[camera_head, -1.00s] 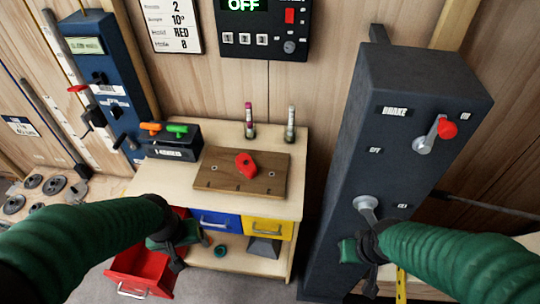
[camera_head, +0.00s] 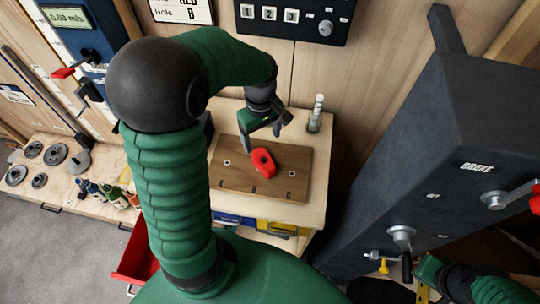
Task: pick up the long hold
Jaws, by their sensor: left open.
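A red, elongated hold (camera_head: 263,161) with a dark hole in it lies on a brown wooden board (camera_head: 233,177) marked with letters. It is the only hold I can make out on the board. My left gripper (camera_head: 265,131) is open and empty, just behind and above the red hold, its fingers pointing down to the board. I cannot tell whether a finger touches the hold. My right gripper (camera_head: 420,270) is at the lower right, beside a lever on the dark column; its fingers are too unclear to read.
The board lies on a light wooden bench (camera_head: 316,165) with a small bottle (camera_head: 315,113) behind it. A dark column (camera_head: 400,165) with a red-knobbed lever stands close on the right. An open red drawer (camera_head: 135,255) sticks out below left. My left arm hides the bench's left part.

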